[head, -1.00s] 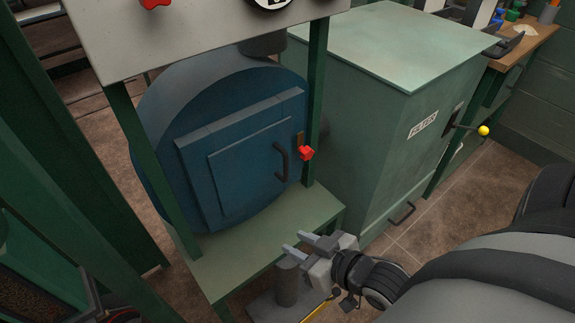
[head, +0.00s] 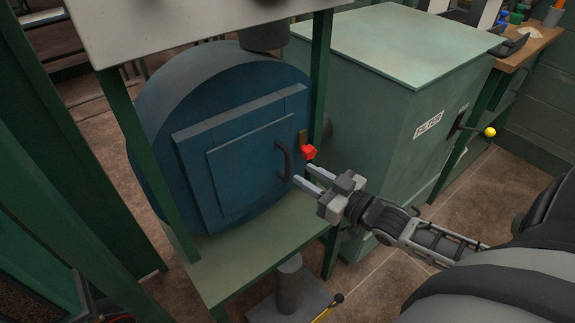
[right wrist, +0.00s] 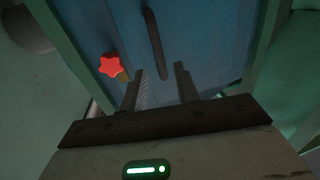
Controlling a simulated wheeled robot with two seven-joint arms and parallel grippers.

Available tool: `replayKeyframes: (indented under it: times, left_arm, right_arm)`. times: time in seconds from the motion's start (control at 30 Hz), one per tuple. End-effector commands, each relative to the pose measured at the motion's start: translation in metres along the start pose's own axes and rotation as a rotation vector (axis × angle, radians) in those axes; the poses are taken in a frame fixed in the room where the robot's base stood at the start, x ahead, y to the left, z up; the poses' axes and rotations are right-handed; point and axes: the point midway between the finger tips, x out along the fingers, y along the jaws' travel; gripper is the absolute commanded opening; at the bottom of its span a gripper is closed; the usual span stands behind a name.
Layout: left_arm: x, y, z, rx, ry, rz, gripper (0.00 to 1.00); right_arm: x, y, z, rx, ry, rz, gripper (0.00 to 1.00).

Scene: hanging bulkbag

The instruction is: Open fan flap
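The blue round fan housing (head: 240,82) stands on a green stand and carries a square flap (head: 245,170) on its front, which looks closed. A dark vertical handle (head: 284,160) is on the flap's right side; it also shows in the right wrist view (right wrist: 154,45). A red star-shaped knob (head: 309,152) sits just right of the handle, and in the right wrist view (right wrist: 112,65) it is left of the fingers. My right gripper (head: 306,176) is open and empty, close to the handle's lower end, with the handle ahead of its fingers (right wrist: 160,83). My left gripper is not in view.
A green filter cabinet (head: 385,115) with a yellow-tipped lever (head: 489,132) stands on the right. Green posts (head: 318,80) frame the housing. A short grey cylinder (head: 289,285) stands in front. A wooden bench (head: 535,40) is at the back right.

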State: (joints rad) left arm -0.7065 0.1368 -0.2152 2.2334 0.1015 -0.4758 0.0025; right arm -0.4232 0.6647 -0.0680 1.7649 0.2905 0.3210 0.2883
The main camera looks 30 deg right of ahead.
Motion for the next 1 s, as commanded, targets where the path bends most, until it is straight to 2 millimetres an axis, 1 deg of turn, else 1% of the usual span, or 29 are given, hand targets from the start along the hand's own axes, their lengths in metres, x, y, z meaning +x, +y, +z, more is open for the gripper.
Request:
replayKeyframes:
  times: [0.03, 0.1, 0.2, 0.33, 0.5, 0.77, 0.8, 0.87, 0.9, 1.0]
  left_arm:
    - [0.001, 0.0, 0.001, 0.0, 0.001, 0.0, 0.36]
    - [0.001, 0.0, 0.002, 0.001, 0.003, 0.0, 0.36]
    - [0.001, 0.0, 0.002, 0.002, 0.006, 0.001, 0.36]
    - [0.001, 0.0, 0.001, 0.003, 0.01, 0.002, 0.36]
    - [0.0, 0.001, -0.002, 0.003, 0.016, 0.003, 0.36]
    - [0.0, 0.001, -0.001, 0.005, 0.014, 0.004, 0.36]
    - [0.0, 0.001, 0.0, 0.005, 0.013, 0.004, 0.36]
    - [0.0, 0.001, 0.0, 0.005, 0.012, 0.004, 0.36]
    - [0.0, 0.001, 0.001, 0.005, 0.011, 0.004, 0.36]
    - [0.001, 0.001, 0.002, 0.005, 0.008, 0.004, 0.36]
  right_arm:
    - [0.013, 0.0, 0.0, -0.001, 0.005, 0.0, 0.31]
    - [0.026, 0.001, 0.0, -0.001, 0.004, 0.001, 0.31]
    - [0.043, 0.0, 0.0, -0.001, 0.003, 0.0, 0.31]
    - [0.058, 0.0, 0.0, 0.0, 0.002, 0.0, 0.31]
    - [0.066, 0.0, 0.001, 0.0, -0.002, 0.0, 0.31]
    - [0.066, 0.0, 0.001, 0.0, -0.002, 0.0, 0.31]
    - [0.066, 0.0, 0.001, 0.0, -0.002, 0.0, 0.2]
    - [0.066, 0.0, 0.001, 0.0, -0.002, 0.0, 0.03]
    - [0.066, 0.0, 0.001, 0.0, -0.002, 0.0, 0.0]
    - [0.066, 0.0, 0.001, 0.0, -0.002, 0.0, 0.0]
